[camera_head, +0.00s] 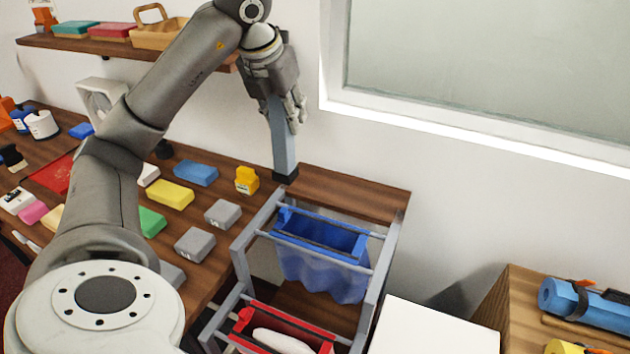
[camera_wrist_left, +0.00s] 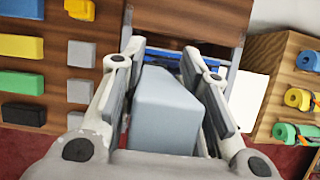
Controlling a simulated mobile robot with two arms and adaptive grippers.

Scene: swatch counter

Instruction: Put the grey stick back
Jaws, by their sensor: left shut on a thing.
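The grey stick (camera_head: 283,140) is long and square-sided, with a dark cap at its lower end. My left gripper (camera_head: 293,112) is shut on its upper part and holds it close to upright. The dark cap shows near the back left corner of a grey frame rack (camera_head: 376,275); I cannot tell whether it touches anything. In the left wrist view the stick (camera_wrist_left: 165,110) fills the space between the fingers and hides part of the rack. My right gripper is not in view.
The rack holds a blue bin (camera_head: 322,236) and a red bin (camera_head: 245,325) with a white item. Several coloured blocks, including a grey block (camera_head: 223,213), and a yellow item (camera_head: 246,180) lie on the wooden counter (camera_head: 215,275). A wooden box (camera_head: 497,295) with rolls stands right.

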